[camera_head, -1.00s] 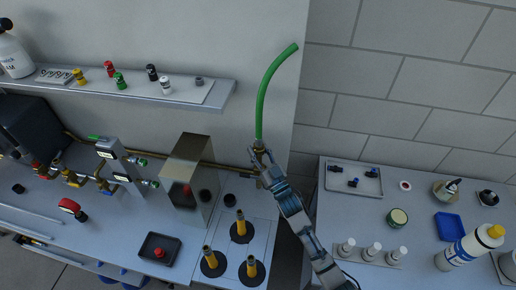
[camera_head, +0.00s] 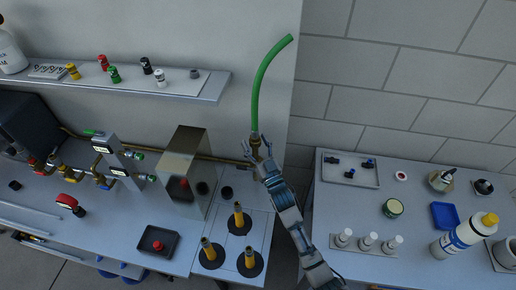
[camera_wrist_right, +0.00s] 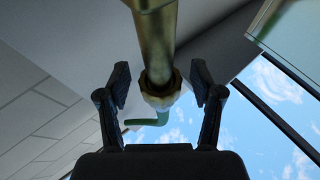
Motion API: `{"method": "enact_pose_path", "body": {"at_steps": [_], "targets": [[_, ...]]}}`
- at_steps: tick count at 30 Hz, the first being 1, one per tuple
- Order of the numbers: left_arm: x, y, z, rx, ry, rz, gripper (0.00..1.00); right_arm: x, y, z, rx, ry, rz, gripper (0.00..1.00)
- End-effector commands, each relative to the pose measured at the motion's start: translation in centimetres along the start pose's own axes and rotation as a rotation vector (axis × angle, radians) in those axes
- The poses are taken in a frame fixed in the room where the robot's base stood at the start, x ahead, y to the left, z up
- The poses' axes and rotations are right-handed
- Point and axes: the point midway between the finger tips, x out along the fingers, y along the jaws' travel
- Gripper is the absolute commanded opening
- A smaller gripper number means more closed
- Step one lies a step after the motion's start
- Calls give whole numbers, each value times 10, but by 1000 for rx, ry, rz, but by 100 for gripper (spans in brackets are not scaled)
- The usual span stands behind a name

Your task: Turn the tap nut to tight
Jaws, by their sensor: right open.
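A green hose (camera_head: 262,85) curves upward from a brass tap fitting at the end of the wall pipe. The brass tap nut (camera_wrist_right: 160,90) shows at the end of a brass pipe (camera_wrist_right: 155,35) in the right wrist view, and a bit of green hose (camera_wrist_right: 150,120) shows beyond it. My right gripper (camera_head: 258,146) is at the fitting, just below the hose. In the right wrist view, the fingers of my right gripper (camera_wrist_right: 160,84) stand apart on either side of the nut, with gaps on both sides. My left gripper is not in view.
A metal box (camera_head: 183,165) and several black-based yellow posts (camera_head: 239,220) stand on the left bench. The right bench holds a blue tray (camera_head: 445,216), white-capped tubes and a large bottle (camera_head: 463,236).

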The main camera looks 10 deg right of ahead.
Motion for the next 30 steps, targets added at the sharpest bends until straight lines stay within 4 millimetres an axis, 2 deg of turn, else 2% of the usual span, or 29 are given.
{"method": "enact_pose_path", "body": {"at_steps": [5,12,18,23,30], "targets": [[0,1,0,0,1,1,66,-25,0,1,1,-3,0,66],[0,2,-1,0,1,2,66,-80,0,2,1,-5,0,66],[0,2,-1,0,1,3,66,-110,0,2,-1,-3,0,66],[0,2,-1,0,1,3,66,-119,0,2,-1,-2,0,66],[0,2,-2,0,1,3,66,-119,0,1,-1,-1,0,66]]}}
